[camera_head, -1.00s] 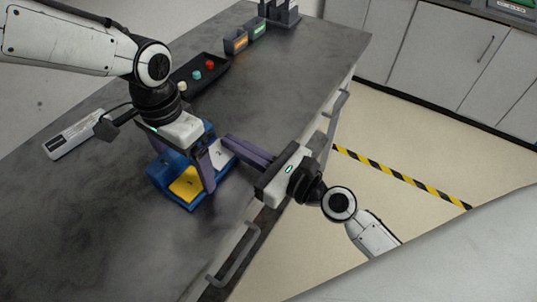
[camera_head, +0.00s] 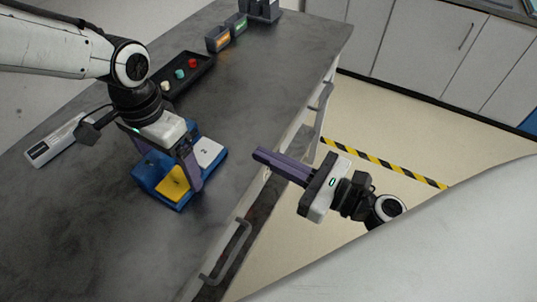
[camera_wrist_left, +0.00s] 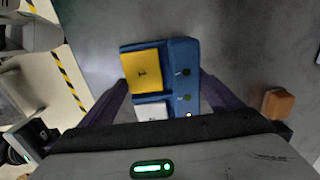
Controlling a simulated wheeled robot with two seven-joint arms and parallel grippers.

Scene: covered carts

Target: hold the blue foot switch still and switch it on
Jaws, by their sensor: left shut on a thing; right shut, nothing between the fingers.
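The blue foot switch (camera_head: 146,182) stands on the grey table, with a yellow pedal (camera_head: 174,183) marked 1 and a white pedal (camera_head: 208,152) marked 2. In the left wrist view, the switch (camera_wrist_left: 181,60) shows two dark green round spots and a small bright spot along its blue strip. My left gripper (camera_head: 172,166) is over the switch from above, shut on its body with a purple finger at each side. My right gripper (camera_head: 259,155) is shut and empty, apart from the switch, to its right near the table edge.
A black tray (camera_head: 203,78) with red, teal and cream knobs lies behind the switch. Orange-labelled (camera_head: 218,40) and green-labelled (camera_head: 237,23) bins stand farther back. A white device (camera_head: 52,140) lies at left. Drawer handles (camera_head: 229,250) stick out from the table's right side.

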